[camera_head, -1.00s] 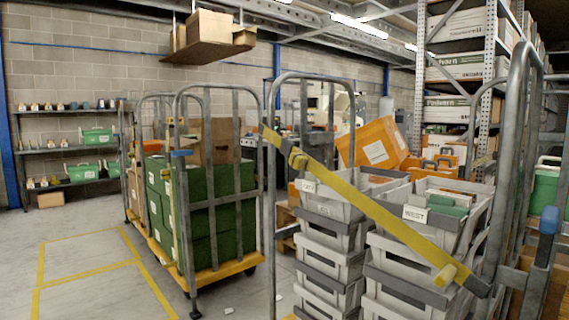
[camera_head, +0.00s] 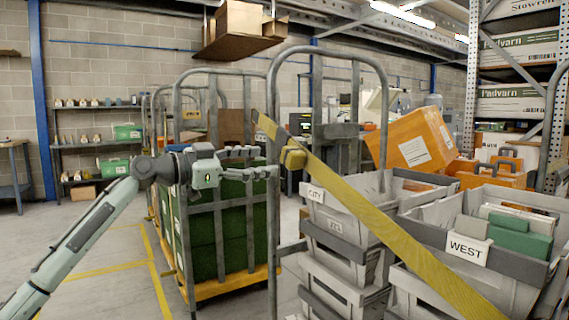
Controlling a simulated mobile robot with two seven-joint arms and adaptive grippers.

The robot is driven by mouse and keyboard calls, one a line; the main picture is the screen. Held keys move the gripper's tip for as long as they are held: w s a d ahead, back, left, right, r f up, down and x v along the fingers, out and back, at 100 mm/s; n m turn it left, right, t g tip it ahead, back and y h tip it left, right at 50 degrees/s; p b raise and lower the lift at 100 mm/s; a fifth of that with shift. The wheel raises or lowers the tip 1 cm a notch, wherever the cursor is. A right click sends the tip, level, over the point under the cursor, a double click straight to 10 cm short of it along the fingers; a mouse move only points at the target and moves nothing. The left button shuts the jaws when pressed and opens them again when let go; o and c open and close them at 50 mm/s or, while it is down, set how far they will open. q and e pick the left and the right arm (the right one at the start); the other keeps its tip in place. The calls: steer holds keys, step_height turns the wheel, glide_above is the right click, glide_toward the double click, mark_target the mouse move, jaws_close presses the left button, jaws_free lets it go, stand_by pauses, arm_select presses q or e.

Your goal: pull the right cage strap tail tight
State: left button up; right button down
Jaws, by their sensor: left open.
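The right cage (camera_head: 271,215) is a grey tube-framed roll cage holding stacked grey totes. A yellow strap (camera_head: 385,226) runs across its front, slanting from the left post down to the lower right edge of the picture. A yellow buckle-like piece (camera_head: 292,157) sits on the strap near its upper end. I cannot make out a separate loose tail; the strap's lower end is out of view. My left gripper (camera_head: 268,162) is open and appears empty, its fingers pointing right. In the picture it is just left of the buckle; the depth gap is unclear. My right gripper is not in view.
Labelled grey totes (camera_head: 340,212) fill the right cage, with an orange box (camera_head: 414,140) behind them. A second cage with green boxes (camera_head: 232,225) stands behind my left gripper. Clear floor with yellow lines (camera_head: 110,268) lies at the left.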

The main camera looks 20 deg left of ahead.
mark_target(285, 159)
arm_select(q)
steer(key=p+x, duration=0.1)
steer(key=x, duration=0.6)
steer(key=shift+w+d+p, duration=0.1)
steer(key=shift+d+p, duration=0.05)
steer(key=shift+p, duration=0.2)
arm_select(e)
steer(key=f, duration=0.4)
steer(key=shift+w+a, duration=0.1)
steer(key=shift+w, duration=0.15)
arm_select(q)
jaws_close()
